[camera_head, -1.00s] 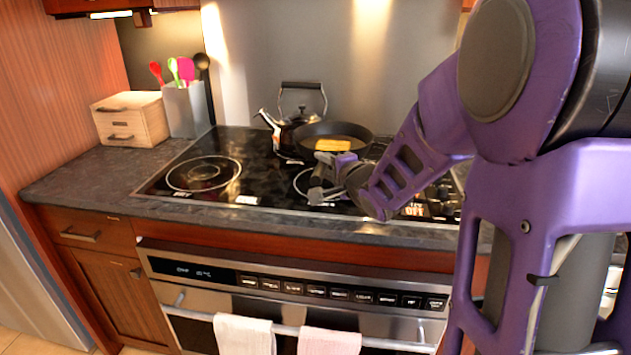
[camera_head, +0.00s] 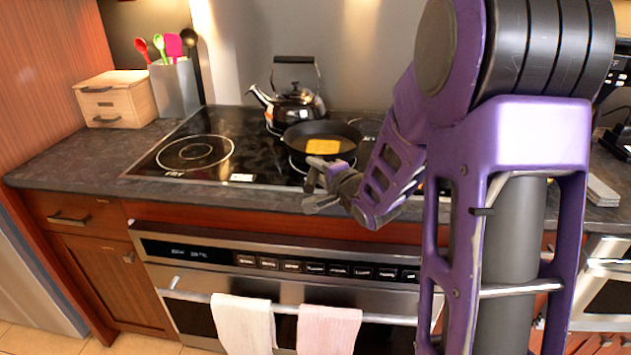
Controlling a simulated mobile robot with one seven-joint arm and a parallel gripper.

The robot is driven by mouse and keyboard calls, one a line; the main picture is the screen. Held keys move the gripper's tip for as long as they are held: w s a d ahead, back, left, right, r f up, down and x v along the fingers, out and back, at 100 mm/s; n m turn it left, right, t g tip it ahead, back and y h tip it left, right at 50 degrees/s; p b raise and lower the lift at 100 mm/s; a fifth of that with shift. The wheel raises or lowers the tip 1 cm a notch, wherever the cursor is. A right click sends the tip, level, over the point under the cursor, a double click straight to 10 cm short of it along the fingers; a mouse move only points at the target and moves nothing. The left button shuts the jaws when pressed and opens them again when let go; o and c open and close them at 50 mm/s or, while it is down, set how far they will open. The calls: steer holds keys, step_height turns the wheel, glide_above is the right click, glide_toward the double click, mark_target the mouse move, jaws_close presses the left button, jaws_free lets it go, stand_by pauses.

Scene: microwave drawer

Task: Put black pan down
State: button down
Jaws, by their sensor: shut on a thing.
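The black pan (camera_head: 292,141) is level over the middle front burner of the black cooktop, in front of the kettle. A yellow block-like piece of food (camera_head: 323,146) lies in it. I cannot tell for sure whether the pan's base touches the glass. My gripper (camera_head: 312,190) is at the pan's near side, above the cooktop's front edge, and is shut on the pan's handle. The handle is mostly hidden by the gripper and its fingers.
A shiny kettle (camera_head: 292,105) stands close behind the pan. The left burner (camera_head: 195,153) is bare. A wooden box (camera_head: 115,98) and a utensil holder (camera_head: 175,90) stand on the left counter. Two towels (camera_head: 243,322) hang on the oven handle below.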

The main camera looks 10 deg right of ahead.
steer(key=shift+w+f, duration=0.1)
steer(key=shift+f, duration=1.05)
steer(key=shift+f+b, duration=0.1)
steer(key=shift+b, duration=0.2)
steer(key=c, duration=1.1)
jaws_free()
steer(key=shift+f, duration=0.25)
steer(key=o, duration=0.4)
steer(key=shift+r, duration=0.1)
steer(key=shift+o, duration=0.2)
